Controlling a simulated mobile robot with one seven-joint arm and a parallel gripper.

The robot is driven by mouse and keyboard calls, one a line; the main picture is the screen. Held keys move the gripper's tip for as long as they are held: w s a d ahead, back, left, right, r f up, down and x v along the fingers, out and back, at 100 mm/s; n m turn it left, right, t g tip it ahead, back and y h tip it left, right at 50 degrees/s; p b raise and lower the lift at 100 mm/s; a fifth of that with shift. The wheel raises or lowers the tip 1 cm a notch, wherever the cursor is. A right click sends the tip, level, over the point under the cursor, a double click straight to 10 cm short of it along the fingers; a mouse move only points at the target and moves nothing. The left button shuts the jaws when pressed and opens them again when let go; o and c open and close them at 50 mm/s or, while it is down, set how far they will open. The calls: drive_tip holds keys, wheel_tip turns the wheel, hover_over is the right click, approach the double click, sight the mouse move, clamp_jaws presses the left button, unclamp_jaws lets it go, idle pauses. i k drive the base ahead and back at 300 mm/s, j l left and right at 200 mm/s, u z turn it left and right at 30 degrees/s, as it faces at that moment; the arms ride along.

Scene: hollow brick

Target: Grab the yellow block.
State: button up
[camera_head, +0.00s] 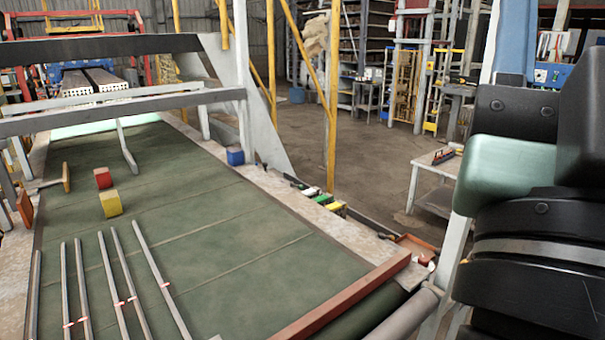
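The yellow block (110,203) sits on the green conveyor belt (230,240), toward the left of the head view. A red block (103,178) is just behind it; I cannot tell whether the two touch. My arm's dark links and a pale green part fill the right side of the view, far from the yellow block. My gripper's fingers do not show.
A blue block (235,156) stands on the belt's right ledge. Several metal rods (120,285) lie at the front left, nearer than the yellow block. Grey crossbars (130,97) span the belt behind. A reddish bar (345,296) edges the front. The belt's middle is clear.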

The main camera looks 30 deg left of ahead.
sight(111, 200)
drive_tip(key=i+j+u, duration=0.2)
drive_tip(key=u, duration=0.2)
drive_tip(key=i+u, duration=0.85)
drive_tip(key=i+l+u, duration=0.15)
drive_tip(key=u, duration=0.25)
drive_tip(key=i+j+u, duration=0.3)
drive_tip(key=i, duration=0.45)
drive_tip(key=i+u, duration=0.3)
drive_tip(key=i, duration=0.45)
drive_tip(key=i+j, duration=0.1)
drive_tip(key=i, duration=0.2)
